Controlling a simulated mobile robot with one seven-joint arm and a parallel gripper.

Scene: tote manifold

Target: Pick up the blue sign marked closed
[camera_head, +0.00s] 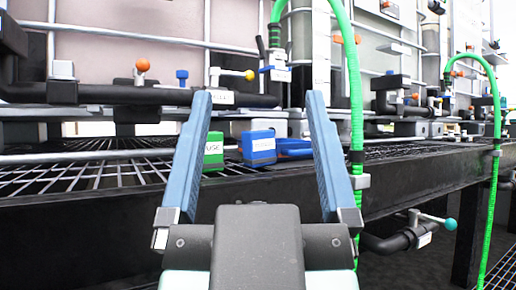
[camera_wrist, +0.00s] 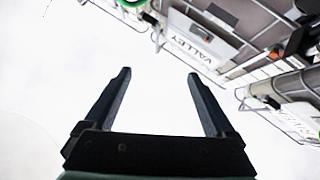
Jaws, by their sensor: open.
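A blue block-like sign (camera_head: 260,145) with a white label stands on the black grated shelf, seen between my fingers in the head view. Its label is too small to read. Another blue piece (camera_head: 293,146) lies low just right of it; I cannot tell if they are joined. My gripper (camera_head: 260,97) is open and empty, its two long fingers spread on either side of the sign in the picture and nearer to me. In the wrist view my gripper (camera_wrist: 159,74) also shows open with nothing between the fingers. The sign is not seen there.
A green sign (camera_head: 213,151) stands left of the blue one, partly near my left finger. The black shelf edge (camera_head: 90,220) runs across in front. Black pipes with valves (camera_head: 120,95) lie behind. A green hose (camera_head: 354,90) hangs close on the right.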

